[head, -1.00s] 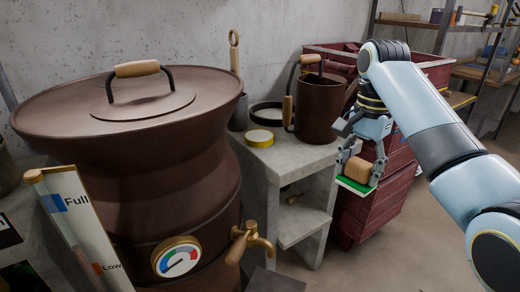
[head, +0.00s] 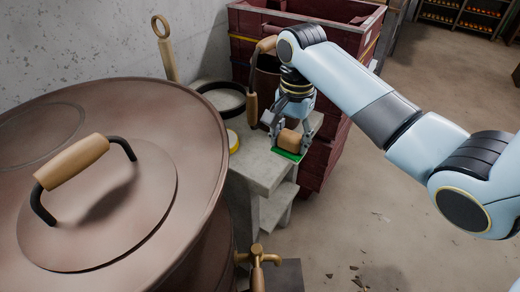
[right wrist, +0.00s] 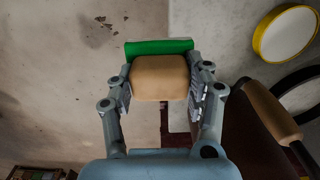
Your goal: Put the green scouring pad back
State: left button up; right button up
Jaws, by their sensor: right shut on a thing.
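The green scouring pad (head: 288,154) has a tan block-shaped grip (head: 289,139) on top. My right gripper (head: 291,133) is shut on this grip, with the green side facing down. The pad is at the front right corner of the grey stand's top (head: 256,165); I cannot tell whether it touches. In the right wrist view the tan grip (right wrist: 159,78) sits between both fingers (right wrist: 160,85), with the green edge (right wrist: 158,47) beyond it. The pad there overlaps the stand's edge, with floor to the left. My left gripper is not in view.
A yellow-rimmed round disc (head: 232,141), a dark ring (head: 222,97) and a brown can with wooden handles (head: 266,82) stand on the stand. A large brown lidded urn (head: 110,190) fills the left. Dark red crates (head: 318,160) stand behind. Floor at right is open.

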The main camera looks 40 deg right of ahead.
jog(key=w+a+f, duration=0.1)
jog(key=w, duration=0.1)
jog(key=w+a+f, duration=0.1)
jog(key=w, duration=0.1)
jog(key=w+f+b, duration=0.1)
jog(key=w+f, duration=0.1)
jog(key=shift+w+a+f, duration=0.1)
jog(key=shift+a, duration=0.3)
jog(key=shift+w+f, duration=0.1)
jog(key=shift+f, duration=0.05)
notch_tip(320, 180, down, 3)
jog(key=shift+f, duration=0.55)
jog(key=o, duration=1)
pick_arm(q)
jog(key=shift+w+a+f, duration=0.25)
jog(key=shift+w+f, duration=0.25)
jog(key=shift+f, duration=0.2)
